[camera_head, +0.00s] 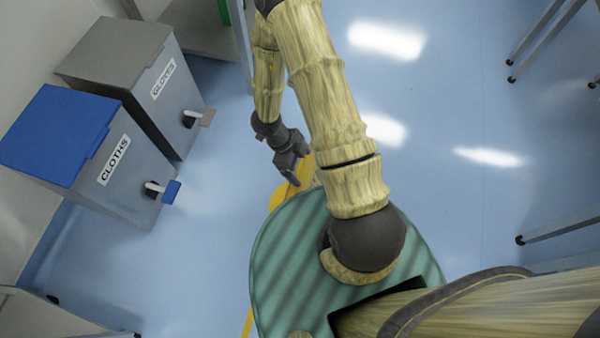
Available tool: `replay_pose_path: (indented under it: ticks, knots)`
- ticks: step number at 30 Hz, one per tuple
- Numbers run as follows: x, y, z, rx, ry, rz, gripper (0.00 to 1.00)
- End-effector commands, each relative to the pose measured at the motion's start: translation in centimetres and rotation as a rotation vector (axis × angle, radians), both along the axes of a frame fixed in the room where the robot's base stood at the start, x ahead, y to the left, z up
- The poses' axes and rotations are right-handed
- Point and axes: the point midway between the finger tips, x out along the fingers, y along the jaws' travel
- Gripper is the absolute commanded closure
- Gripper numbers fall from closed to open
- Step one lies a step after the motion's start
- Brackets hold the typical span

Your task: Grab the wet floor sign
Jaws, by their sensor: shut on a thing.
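The wet floor sign is a yellow shape (279,196) low in the middle of the head view. Only its upper part and a thin strip farther down show; the rest is hidden behind my round green base. No writing on it can be seen. My gripper (292,177) points down at the top of the sign, its dark fingers against the yellow. It is shut on the sign's upper part. Whether the sign touches the floor cannot be told.
A bin with a blue lid labelled CLOTHS (125,185) and a grey bin labelled GLOVES (170,105) stand at the left, pedals facing the sign. Metal legs on casters (560,230) stand at the right. The blue floor (455,110) between is clear.

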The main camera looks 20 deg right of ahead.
Motion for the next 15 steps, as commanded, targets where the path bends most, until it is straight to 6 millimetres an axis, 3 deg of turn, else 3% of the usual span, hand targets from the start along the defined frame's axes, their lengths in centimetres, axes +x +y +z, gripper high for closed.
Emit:
replay_pose_path:
  ticks: [15]
  knots:
    - [0.0,0.0,8.7,-0.001,-0.001,-0.001,0.71]
